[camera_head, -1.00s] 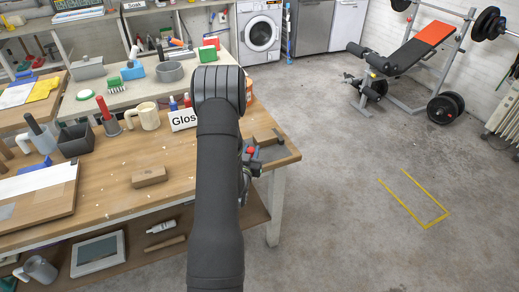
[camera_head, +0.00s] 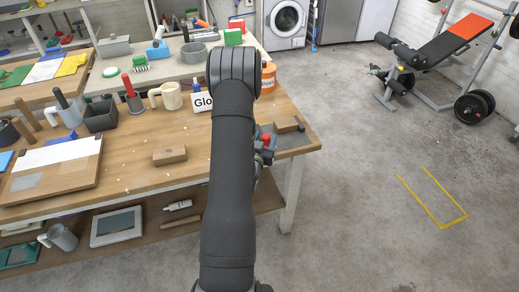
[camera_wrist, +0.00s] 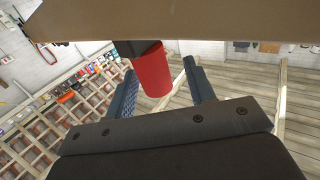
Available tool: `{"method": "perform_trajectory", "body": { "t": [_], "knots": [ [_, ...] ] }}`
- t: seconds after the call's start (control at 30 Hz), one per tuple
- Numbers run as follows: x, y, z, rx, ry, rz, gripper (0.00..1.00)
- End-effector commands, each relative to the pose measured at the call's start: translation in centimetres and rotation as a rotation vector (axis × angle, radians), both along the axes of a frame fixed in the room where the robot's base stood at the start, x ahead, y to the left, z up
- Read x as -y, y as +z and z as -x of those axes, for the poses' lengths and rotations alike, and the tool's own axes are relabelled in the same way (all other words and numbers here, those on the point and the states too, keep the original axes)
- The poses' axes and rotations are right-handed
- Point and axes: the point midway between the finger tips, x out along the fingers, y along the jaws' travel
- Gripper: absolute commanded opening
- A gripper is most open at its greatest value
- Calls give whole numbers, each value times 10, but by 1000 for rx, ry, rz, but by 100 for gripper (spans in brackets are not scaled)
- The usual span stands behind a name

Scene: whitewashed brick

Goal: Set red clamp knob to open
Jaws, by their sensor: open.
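The red clamp knob (camera_head: 266,139) shows at the right end of the wooden workbench, next to my arm. In the wrist view it is a red cylinder (camera_wrist: 152,72) on a dark stem, below a brown board edge. My gripper (camera_wrist: 160,66) is open, with one blue-grey finger on each side of the knob. The knob sits nearer the left finger; I cannot tell whether they touch. In the head view my gripper (camera_head: 264,152) is partly hidden behind my arm, close to the knob. The rest of the clamp is mostly hidden.
A wooden block (camera_head: 169,156) lies on the workbench (camera_head: 140,185). A mug (camera_head: 170,96), a lettered sign (camera_head: 203,102) and an orange tub (camera_head: 268,76) stand behind it.

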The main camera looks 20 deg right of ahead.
Motion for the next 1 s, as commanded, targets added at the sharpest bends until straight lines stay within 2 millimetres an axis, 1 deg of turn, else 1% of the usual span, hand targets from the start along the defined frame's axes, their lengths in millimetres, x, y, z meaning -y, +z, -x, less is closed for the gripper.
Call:
{"method": "perform_trajectory", "body": {
  "t": [0.17,0.5,0.63,0.8,1.0],
  "knots": [
    [-17,0,22,-4,2,-1,49],
    [-66,-1,90,-7,5,-1,49],
    [-82,-1,112,-6,5,-1,49],
    [-96,-1,130,-4,4,-2,49],
    [-101,0,138,-1,3,0,49]
  ]
}}
